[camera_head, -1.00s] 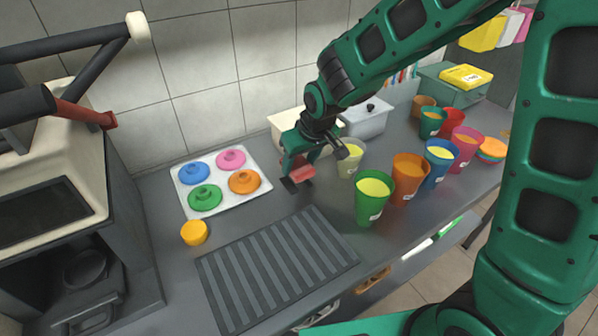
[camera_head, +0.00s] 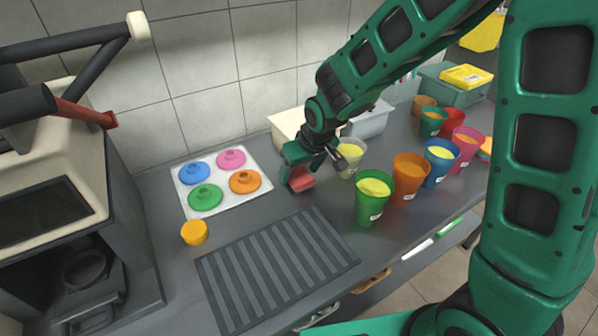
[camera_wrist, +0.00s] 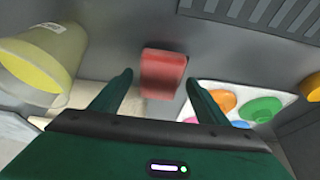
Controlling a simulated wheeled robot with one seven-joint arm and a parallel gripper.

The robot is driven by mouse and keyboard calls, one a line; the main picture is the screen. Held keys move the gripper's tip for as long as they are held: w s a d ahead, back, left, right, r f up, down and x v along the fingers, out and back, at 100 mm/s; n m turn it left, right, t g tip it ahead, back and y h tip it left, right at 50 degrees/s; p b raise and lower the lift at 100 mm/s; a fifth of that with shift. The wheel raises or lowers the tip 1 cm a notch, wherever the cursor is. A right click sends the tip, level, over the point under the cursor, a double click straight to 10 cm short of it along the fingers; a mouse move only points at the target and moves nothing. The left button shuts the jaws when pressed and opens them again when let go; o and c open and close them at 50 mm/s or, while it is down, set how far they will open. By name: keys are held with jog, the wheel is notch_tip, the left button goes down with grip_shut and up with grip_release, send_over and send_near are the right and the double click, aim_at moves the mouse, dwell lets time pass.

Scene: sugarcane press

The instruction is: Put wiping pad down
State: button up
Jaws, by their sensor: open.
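The wiping pad appears to be the red block (camera_wrist: 163,75), which shows between and just beyond my fingertips in the wrist view, slightly blurred. It also shows red in the head view (camera_head: 301,181), low over or on the grey counter, right of the lid tray. My gripper (camera_wrist: 158,78) is open, with a gap on both sides of the block. In the head view my gripper (camera_head: 298,163) is just behind the red block, and green gripper parts hide some of it. I cannot tell whether the block touches the counter.
A white tray (camera_head: 225,204) with several coloured lids lies left of my gripper. A pale cup (camera_head: 347,170) stands close on the right, with a green cup (camera_head: 371,208) and more cups beyond. A striped mat (camera_head: 279,270) lies in front. A yellow piece (camera_head: 194,232) sits near it.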

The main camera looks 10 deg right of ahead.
jog(key=v, duration=1.1)
jog(key=shift+s+r, duration=0.2)
jog(key=shift+r, duration=0.05)
jog(key=s+d+r+m+g+h, duration=0.1)
jog(key=s+d+m, duration=0.3)
jog(key=d, duration=0.7)
jog(key=s+d+r+m+g+h, duration=0.1)
jog(key=s+d+m, duration=0.1)
jog(key=s+d, duration=0.65)
jog(key=s+d+m+g, duration=0.2)
jog(key=s+d+m, duration=0.3)
jog(key=s+d, duration=0.5)
jog(key=s, duration=0.3)
jog(key=shift+s+d+f, duration=0.2)
jog(key=shift+s+d, duration=0.05)
jog(key=shift+s, duration=0.1)
